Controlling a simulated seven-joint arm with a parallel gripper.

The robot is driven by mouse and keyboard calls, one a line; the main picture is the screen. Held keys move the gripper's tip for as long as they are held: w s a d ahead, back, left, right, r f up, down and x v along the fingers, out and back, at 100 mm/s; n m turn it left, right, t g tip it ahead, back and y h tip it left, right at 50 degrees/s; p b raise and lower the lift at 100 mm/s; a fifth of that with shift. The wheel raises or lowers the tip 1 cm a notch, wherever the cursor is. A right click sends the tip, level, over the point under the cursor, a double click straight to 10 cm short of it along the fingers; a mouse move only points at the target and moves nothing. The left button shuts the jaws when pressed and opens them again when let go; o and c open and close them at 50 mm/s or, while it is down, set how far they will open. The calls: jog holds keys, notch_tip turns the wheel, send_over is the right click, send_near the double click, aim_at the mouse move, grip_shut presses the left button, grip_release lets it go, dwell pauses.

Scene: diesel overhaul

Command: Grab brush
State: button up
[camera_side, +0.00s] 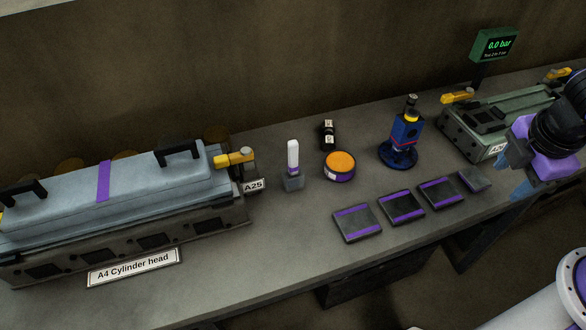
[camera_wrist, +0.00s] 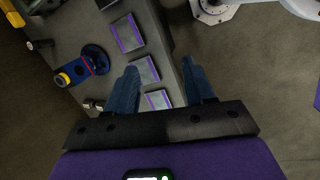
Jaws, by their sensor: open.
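What looks like the brush (camera_side: 293,156) is a white upright piece standing in a small grey block on the bench, right of the A4 cylinder head, in the side view. I cannot make it out in the wrist view. My gripper (camera_side: 513,175) is at the far right of the side view, over the bench's front edge and well apart from the brush. Its two blue fingers are spread with nothing between them. They also show in the wrist view (camera_wrist: 160,80), beside the bench edge with floor below.
The cylinder head (camera_side: 190,222) fills the bench's left. An orange-topped tin (camera_side: 340,169) and a small black item (camera_side: 328,134) stand right of the brush. A blue pump-like device (camera_side: 404,138), several dark purple-striped pads (camera_side: 402,208) and a green unit (camera_side: 490,120) lie farther right.

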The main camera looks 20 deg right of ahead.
jog(key=w+a+f+n+t+h, duration=0.25)
jog(key=w+a+n+t, duration=0.2)
jog(key=w, duration=0.35)
jog(key=n+t+y, duration=0.5)
jog(key=n+t, duration=0.2)
jog(key=n, duration=0.9)
send_near(294, 165)
jog(key=x, duration=0.7)
jog(key=shift+d+f, duration=0.1)
jog(key=shift+d, duration=0.1)
jog(key=shift+x, duration=3)
jog(key=shift+a, duration=0.1)
grip_shut()
